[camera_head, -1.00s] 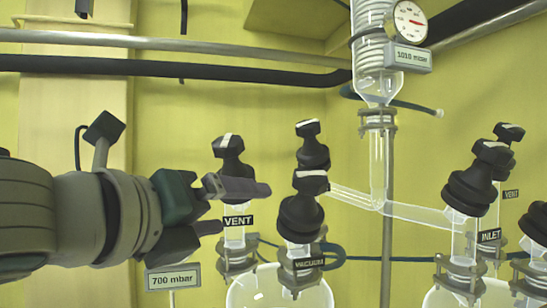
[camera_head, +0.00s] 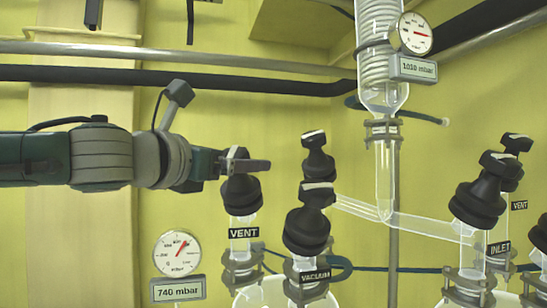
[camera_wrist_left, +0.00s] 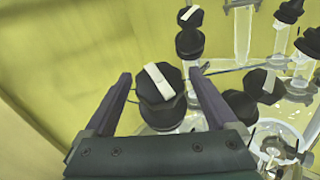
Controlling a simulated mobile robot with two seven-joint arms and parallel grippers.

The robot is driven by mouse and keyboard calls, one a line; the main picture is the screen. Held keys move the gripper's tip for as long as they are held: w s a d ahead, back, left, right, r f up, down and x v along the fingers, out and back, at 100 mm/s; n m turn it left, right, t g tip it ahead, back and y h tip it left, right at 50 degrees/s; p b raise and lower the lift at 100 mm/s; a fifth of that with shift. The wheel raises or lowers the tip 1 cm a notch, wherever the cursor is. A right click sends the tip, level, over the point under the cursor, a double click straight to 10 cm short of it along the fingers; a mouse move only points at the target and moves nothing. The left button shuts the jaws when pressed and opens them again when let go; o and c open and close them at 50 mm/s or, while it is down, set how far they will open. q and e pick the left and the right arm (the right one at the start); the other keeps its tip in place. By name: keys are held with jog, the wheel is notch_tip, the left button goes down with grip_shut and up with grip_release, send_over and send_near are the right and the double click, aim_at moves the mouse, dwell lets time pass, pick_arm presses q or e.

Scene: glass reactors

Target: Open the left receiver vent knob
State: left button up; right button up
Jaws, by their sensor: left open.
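The left vent knob (camera_head: 240,192) is black, on a glass neck above a label reading VENT (camera_head: 244,233). My left gripper (camera_head: 250,166) is at the top of this knob in the head view and hides its upper part. In the left wrist view, my open left gripper (camera_wrist_left: 160,88) has one finger on each side of a black knob (camera_wrist_left: 161,84) with a white bar on top. The bar lies slanted between the fingers. I cannot tell whether either finger touches it. My right gripper is not in view.
The black vacuum knob (camera_head: 308,218) stands close to the right, with another black knob (camera_head: 318,158) behind it. A gauge (camera_head: 177,254) with a 740 mbar sign stands at lower left. Glass tubing (camera_head: 384,180) and the inlet knob (camera_head: 480,200) are further right.

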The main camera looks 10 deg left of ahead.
pick_arm(q)
jog(key=shift+x, duration=1.15)
jog(key=shift+c, duration=0.4)
jog(key=c, duration=1.3)
